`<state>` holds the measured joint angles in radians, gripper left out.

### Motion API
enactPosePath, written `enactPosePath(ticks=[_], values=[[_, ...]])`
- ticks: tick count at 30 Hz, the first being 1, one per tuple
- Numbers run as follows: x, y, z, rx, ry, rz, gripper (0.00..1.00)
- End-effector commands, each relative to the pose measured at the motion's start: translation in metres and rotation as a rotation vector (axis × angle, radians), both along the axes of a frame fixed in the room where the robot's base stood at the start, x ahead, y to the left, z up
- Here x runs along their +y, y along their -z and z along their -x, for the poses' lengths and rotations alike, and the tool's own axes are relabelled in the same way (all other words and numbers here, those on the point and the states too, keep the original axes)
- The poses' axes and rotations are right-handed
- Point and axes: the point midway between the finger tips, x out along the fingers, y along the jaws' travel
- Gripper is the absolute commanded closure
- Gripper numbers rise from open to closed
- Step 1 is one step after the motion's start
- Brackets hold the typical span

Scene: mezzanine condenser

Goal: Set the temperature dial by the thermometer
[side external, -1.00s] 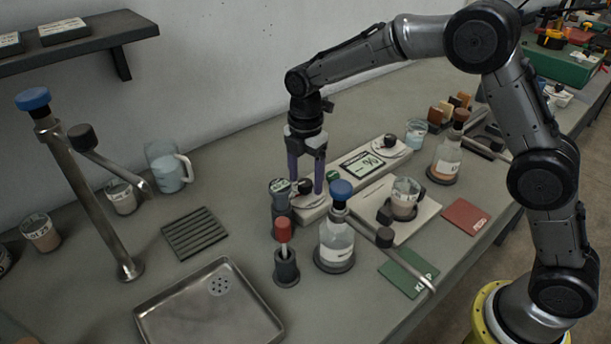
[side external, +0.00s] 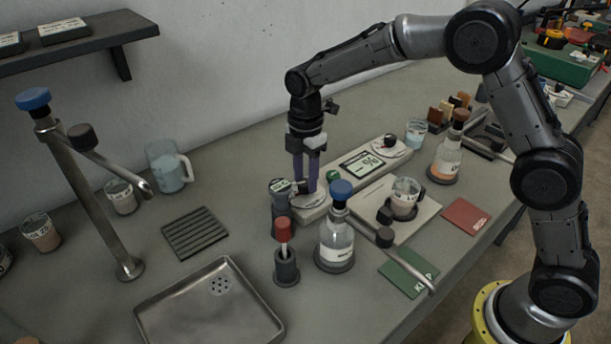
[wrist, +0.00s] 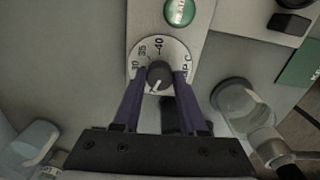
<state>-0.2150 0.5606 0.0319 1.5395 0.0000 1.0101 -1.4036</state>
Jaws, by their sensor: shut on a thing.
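The temperature dial (wrist: 147,52) is a pale round plate at the near end of a long beige control panel, marked 30, 35, 40 and °C in the wrist view. Its black knob (wrist: 160,72) has a white pointer mark toward the lower left. My gripper (wrist: 161,76) is shut on the knob, with a purple finger on each side. In the side view my gripper (side external: 305,189) points straight down at the dial plate (side external: 304,203). A dark post with a small round display (side external: 279,186), apparently the thermometer, stands left of the dial; its reading is too small to read.
The panel also has a green button (side external: 333,176), a display (side external: 362,164) and a second dial (side external: 389,143). A blue-stoppered bottle (side external: 336,240) and a red-topped tool in a holder (side external: 286,265) stand close in front. A metal tray (side external: 160,308) lies front left.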

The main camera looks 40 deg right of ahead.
Motion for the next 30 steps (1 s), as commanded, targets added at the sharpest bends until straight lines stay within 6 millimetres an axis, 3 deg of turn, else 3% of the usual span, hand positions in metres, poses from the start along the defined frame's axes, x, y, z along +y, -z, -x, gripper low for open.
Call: enactPosePath(ticks=[30], values=[[0.0001,-0.0017,0.0010,-0.002,0.949,-0.001,1.00]])
